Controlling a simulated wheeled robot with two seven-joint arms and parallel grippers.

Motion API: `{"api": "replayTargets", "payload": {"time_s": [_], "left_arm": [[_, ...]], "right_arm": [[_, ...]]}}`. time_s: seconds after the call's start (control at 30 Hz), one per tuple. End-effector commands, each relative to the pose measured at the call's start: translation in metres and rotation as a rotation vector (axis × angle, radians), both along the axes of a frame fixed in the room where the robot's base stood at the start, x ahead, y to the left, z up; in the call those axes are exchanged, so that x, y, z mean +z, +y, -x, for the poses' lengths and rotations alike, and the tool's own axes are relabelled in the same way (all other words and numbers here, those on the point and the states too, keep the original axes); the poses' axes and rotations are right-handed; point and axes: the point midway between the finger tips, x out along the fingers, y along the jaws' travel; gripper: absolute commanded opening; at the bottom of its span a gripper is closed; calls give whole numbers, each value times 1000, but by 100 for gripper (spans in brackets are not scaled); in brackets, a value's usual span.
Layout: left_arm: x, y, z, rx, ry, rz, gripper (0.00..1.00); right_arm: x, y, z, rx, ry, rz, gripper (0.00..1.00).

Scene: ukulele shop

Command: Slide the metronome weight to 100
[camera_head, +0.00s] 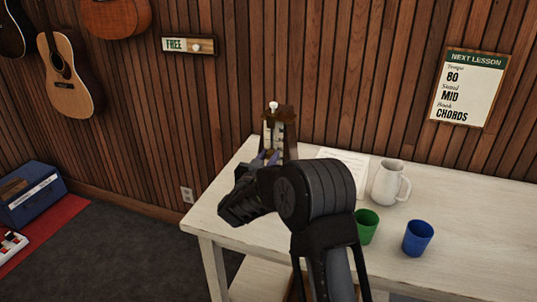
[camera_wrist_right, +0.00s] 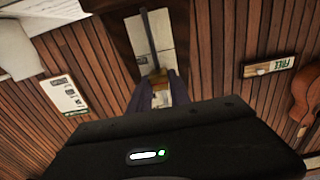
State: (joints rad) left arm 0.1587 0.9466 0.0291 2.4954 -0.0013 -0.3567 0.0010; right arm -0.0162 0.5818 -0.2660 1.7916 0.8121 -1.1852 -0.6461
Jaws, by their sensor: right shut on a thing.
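The metronome (camera_head: 291,140) stands upright at the back left of the white table, with a dark wooden case and a pale front. A pale knob (camera_head: 273,105) shows at its top. In the right wrist view, the metronome (camera_wrist_right: 122,38) appears upside down with a grey rod (camera_wrist_right: 148,32) along its pale face. My right gripper (camera_head: 265,157) is at the metronome's front. It is shut on what seems to be the metronome weight, mostly hidden between the fingers (camera_wrist_right: 160,92). The scale numbers are too small to read. My left gripper is not in view.
The white table (camera_head: 465,215) holds a paper sheet (camera_head: 343,158), a white pitcher (camera_head: 387,184), a green cup (camera_head: 366,226) and a blue cup (camera_head: 417,238). A wall poster (camera_head: 467,88) reads "Next lesson", tempo 80. The slatted wall is close behind the metronome.

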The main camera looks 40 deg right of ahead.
Motion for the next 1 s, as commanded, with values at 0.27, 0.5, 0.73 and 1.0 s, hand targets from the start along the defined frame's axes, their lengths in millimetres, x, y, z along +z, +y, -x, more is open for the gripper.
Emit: {"api": "replayTargets", "payload": {"time_s": [0.27,0.5,0.73,1.0], "left_arm": [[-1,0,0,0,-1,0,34],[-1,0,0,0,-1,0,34],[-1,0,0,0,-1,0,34],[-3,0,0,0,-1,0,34]], "right_arm": [[1,0,-1,1,-4,1,0],[1,0,-1,1,-4,1,41],[0,0,-1,0,-3,1,46],[-1,11,6,2,-4,0,46]]}}
